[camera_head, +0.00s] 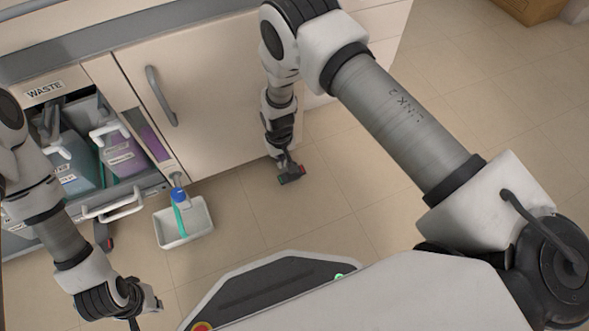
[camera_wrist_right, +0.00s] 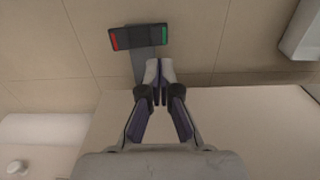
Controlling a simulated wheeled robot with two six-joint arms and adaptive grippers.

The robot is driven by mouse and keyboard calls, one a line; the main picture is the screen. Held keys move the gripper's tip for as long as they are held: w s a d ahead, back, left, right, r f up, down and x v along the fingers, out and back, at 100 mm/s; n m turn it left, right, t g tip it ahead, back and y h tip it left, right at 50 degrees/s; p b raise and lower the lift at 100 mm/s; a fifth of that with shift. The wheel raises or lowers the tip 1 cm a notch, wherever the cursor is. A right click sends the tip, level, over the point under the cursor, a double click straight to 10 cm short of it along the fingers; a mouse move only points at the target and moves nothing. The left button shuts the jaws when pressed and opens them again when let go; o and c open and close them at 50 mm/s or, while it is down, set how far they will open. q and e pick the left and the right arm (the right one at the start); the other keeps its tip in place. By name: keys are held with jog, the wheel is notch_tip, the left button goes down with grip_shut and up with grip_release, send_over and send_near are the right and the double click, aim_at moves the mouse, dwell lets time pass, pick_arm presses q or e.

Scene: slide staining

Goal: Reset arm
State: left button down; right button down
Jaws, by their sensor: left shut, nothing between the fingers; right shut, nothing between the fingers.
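My right gripper (camera_head: 284,161) hangs low in front of the cabinet door in the head view, pointing down, shut and empty. In the right wrist view its fingertips (camera_wrist_right: 158,88) are together with nothing between them. A dark bar with red and green ends (camera_wrist_right: 138,37) shows just beyond the fingertips; it also shows in the head view (camera_head: 291,175). I cannot tell whether the fingers touch it. My left gripper (camera_head: 137,315) is at the lower left of the head view, shut and empty, partly hidden by its own wrist.
An open drawer under a WASTE label (camera_head: 44,90) holds containers, one with purple contents (camera_head: 122,156). A white tray (camera_head: 160,232) with a blue-and-green brush (camera_head: 180,205) is by the drawer front. The cabinet door (camera_head: 215,110) has a grey handle (camera_head: 160,95). Tiled floor (camera_head: 340,215) is clear.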

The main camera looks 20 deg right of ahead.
dwell(0.4)
jog(key=s+d+r+p, duration=0.2)
jog(key=s+d+r, duration=0.1)
jog(key=s, duration=0.7)
jog(key=s+d+r+m+g+p, duration=0.1)
jog(key=s+d+r+p, duration=0.2)
jog(key=s, duration=0.6)
jog(key=s+d+r+p, duration=0.1)
jog(key=s+d+r, duration=0.3)
jog(key=s, duration=0.6)
notch_tip(320, 180, up, 38)
jog(key=w+t+p, duration=0.1)
jog(key=w+p, duration=0.1)
jog(key=p, duration=3.6)
jog(key=shift+a, duration=0.1)
